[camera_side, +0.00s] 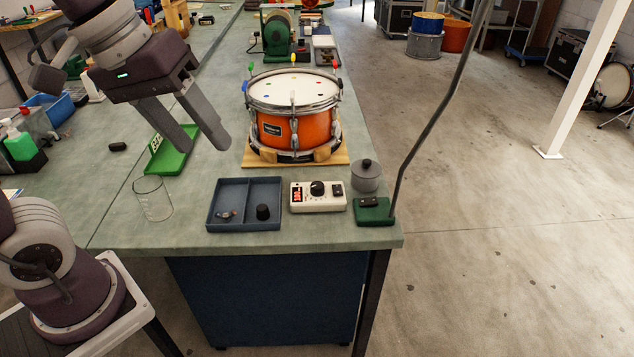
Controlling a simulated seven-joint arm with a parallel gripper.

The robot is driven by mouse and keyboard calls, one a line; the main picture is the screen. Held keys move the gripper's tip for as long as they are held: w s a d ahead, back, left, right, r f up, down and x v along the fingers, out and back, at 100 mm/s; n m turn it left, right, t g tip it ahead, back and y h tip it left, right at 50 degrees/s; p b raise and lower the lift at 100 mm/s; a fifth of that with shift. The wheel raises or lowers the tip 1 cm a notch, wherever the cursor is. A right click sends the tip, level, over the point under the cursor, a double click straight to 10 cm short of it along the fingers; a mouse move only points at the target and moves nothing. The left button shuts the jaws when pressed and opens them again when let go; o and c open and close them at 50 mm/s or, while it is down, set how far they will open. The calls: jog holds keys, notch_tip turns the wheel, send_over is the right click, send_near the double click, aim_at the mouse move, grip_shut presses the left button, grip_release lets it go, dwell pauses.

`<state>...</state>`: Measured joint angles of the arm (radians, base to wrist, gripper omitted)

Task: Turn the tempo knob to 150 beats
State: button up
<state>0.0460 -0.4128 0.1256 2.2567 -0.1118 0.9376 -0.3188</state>
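The tempo box (330,203) is a small cream-white unit near the front edge of the bench. It has a black knob (318,188) on top and a red lit display (297,195) at its left; the digits are too small to read surely. My gripper (206,147) is at the upper left, above the bench. Its two grey fingers point down and right, spread apart with nothing between them. It is well away from the knob, up and to its left.
A blue-grey divided tray (247,182) holding small parts and a black knob-like piece stands left of the box. A grey lidded pot (366,176) and a green stand base (374,212) are at the right. An orange snare drum (282,130) sits behind; a glass beaker (153,198) stands left.

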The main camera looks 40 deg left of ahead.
jog(key=w+a+f+n+g, duration=0.2)
jog(key=w+n, duration=0.5)
jog(key=w, duration=0.5)
jog(key=n+g, duration=0.2)
jog(key=n, duration=0.8)
send_near(317, 185)
jog(key=shift+n+y, duration=0.6)
jog(key=f, duration=0.5)
jog(key=d+f, duration=0.1)
jog(key=f, duration=0.2)
jog(key=shift+w, duration=0.2)
jog(key=shift+f, duration=0.45)
grip_shut()
